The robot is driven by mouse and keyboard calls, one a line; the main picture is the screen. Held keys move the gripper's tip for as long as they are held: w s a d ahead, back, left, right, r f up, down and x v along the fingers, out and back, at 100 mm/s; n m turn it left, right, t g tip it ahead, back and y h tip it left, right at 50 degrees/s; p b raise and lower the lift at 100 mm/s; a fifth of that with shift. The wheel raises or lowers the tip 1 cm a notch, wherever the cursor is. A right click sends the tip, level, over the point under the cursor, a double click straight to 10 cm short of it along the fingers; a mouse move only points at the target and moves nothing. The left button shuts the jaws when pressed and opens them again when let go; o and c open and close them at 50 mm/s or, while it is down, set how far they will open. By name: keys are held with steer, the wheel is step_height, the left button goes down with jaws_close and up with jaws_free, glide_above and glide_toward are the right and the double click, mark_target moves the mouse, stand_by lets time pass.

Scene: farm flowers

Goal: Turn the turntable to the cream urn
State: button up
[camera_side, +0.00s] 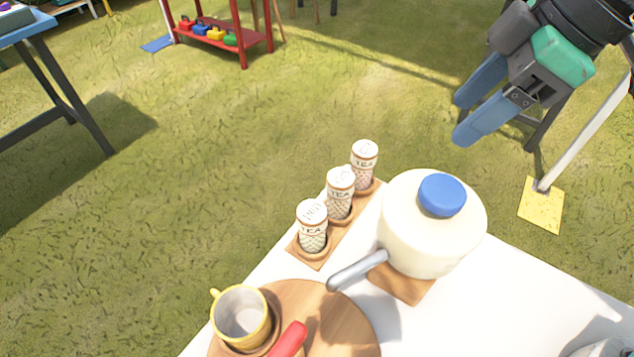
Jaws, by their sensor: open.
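The wooden turntable (340,318) lies on the white table at the bottom of the view, cut off by the frame edge. A yellow-rimmed mug (241,317) stands on it at the left. A red handle (288,340) shows beside the mug; its lower end is out of frame. The cream urn (425,235) with a blue knob (442,195) stands right of the turntable on a wooden base (401,284). Its grey spout (357,271) points down-left toward the turntable's edge. My gripper (461,119) is open and empty at upper right, its blue fingers apart, clear of the urn and turntable.
Several objects surround this: three tea canisters (340,194) stand in a wooden rack (304,256) left of the urn. The white table (480,318) is bare right of the urn. A red shelf (243,49) and a blue-topped table (25,27) stand on the grass behind.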

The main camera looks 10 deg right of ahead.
steer(key=s+a+n+g, duration=0.3)
steer(key=s+a+n, duration=0.1)
steer(key=a+n, duration=0.4)
steer(key=n+g, duration=0.3)
steer(key=n, duration=0.4)
glide_above(287, 343)
steer(key=w+d, duration=0.1)
step_height(287, 343, down, 2)
steer(key=shift+s+a+f, duration=0.1)
steer(key=shift+a+f, duration=0.05)
steer(key=shift+f, duration=1.45)
steer(key=shift+s+a+f, duration=0.1)
steer(key=shift+s+f, duration=0.05)
steer(key=shift+f, duration=1.4)
steer(key=shift+s+a+f, duration=0.1)
steer(key=shift+a+f, duration=0.05)
steer(key=shift+f, duration=1.45)
jaws_close()
